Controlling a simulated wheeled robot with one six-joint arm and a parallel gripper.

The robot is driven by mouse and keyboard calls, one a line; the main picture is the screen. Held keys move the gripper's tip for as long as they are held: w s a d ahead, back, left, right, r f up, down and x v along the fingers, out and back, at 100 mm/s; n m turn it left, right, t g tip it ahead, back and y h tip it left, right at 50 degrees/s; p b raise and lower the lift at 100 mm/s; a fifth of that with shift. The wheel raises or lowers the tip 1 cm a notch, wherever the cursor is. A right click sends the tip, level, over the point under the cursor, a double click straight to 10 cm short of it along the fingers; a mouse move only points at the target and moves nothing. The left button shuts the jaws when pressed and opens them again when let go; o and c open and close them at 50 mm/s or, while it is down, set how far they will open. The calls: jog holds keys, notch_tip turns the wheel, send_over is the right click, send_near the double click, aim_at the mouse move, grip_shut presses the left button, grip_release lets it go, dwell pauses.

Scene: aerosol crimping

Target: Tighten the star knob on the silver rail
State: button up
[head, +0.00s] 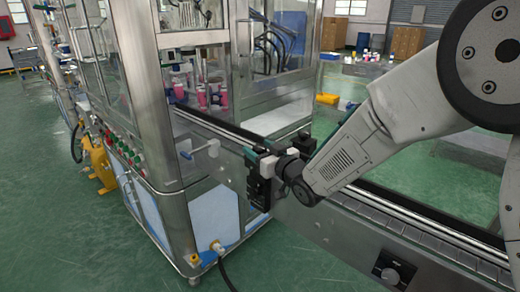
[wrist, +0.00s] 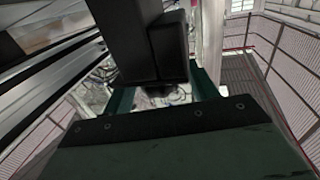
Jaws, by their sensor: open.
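The silver rail (head: 330,205) runs along the conveyor's front side, from the machine to the lower right. My gripper (head: 260,162) is at the rail's left part, beside a black bracket (head: 258,192) on its face. In the wrist view my gripper (wrist: 163,92) has its green fingers apart, with a black block (wrist: 165,45) in front of and partly between them. A small dark round end shows below the block. I cannot tell whether this is the star knob, or whether the fingers touch it. No star shape shows clearly in the head view.
The steel and glass machine (head: 160,110) stands at left, with pink containers (head: 215,97) inside. Green floor lies open in front.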

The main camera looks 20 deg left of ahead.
jog(key=shift+a, duration=0.1)
jog(key=c, duration=1)
jog(key=shift+o, duration=0.2)
jog(key=shift+m+t+h, duration=0.3)
jog(key=shift+t, duration=0.1)
jog(key=m+t+h, duration=0.3)
jog(key=shift+a+t+h, duration=0.1)
jog(key=shift+t+h, duration=0.3)
jog(key=m+t+h, duration=0.1)
jog(key=m+h, duration=0.2)
jog(key=h, duration=0.1)
jog(key=m+t+h, duration=0.2)
jog(key=m+h, duration=0.1)
jog(key=h, duration=0.1)
jog(key=m+h, duration=0.2)
jog(key=h, duration=0.1)
jog(key=m+h, duration=0.2)
jog(key=h, duration=0.2)
jog(key=shift+m+g+h, duration=0.65)
jog(key=shift+m+h, duration=0.4)
jog(key=shift+h, duration=0.3)
jog(key=shift+m+g+h, duration=0.65)
jog(key=shift+m+h, duration=0.4)
jog(key=shift+h, duration=0.3)
jog(key=shift+r+h, duration=0.1)
jog(key=shift+h, duration=0.2)
